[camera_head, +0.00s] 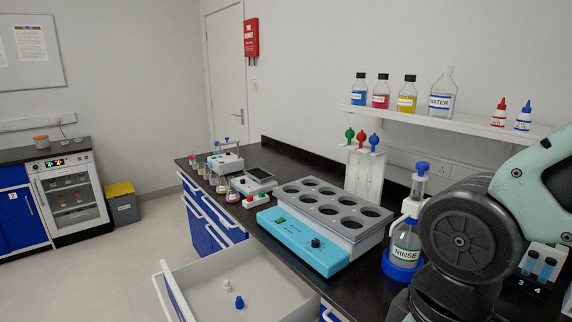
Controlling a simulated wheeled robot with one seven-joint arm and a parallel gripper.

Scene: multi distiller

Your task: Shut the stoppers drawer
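An open drawer (190,274) juts out from the bench front at the lower middle. It has a pale inside and a white handle (163,284) along its outer front. A white stopper (226,284) and a blue stopper (239,302) lie on its floor. The lower part of the drawer is cut off by the picture's bottom edge, and no label is readable. My arm shows at the right over the bench, but my gripper is out of view.
On the black benchtop (262,240) stand a blue-grey block with round wells (332,212), a RINSE bottle (404,244) and small instruments. A shelf (430,120) holds several bottles. Shut blue drawers (208,225) lie beyond the open one. The floor (110,270) at left is clear.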

